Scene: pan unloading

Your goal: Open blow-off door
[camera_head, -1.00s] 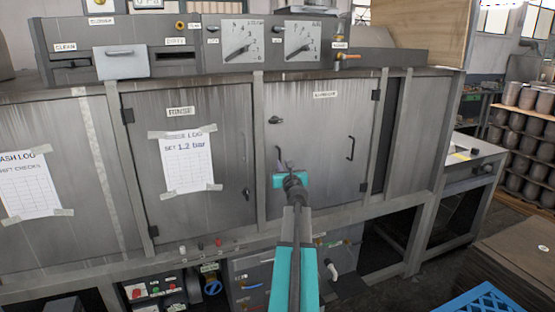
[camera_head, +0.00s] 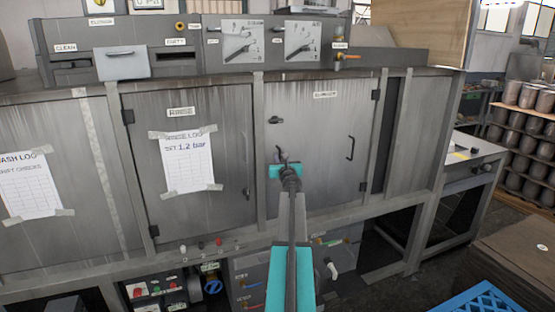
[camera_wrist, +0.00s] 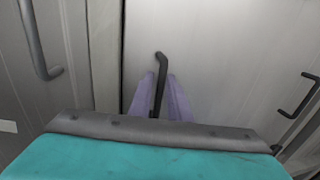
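The right-hand grey door (camera_head: 325,115) of the cabinet carries a small label that is too blurred to read. It looks closed, flush with its frame. A dark latch lever (camera_wrist: 160,70) stands near its left edge. In the wrist view the lever lies between my gripper's (camera_wrist: 161,85) two purple fingers, close to both. I cannot tell whether the fingers press on it. In the head view my gripper (camera_head: 284,158) is at the door's lower left, with the lever's tip just showing above the teal gripper body. The fingers are mostly hidden there.
A black bar handle (camera_head: 351,148) is on the door's right side. The rinse door (camera_head: 187,100) with a taped sheet is at the left, its handle (camera_wrist: 35,40) near my wrist. A control box (camera_head: 158,289) and blue crate (camera_head: 482,302) are below.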

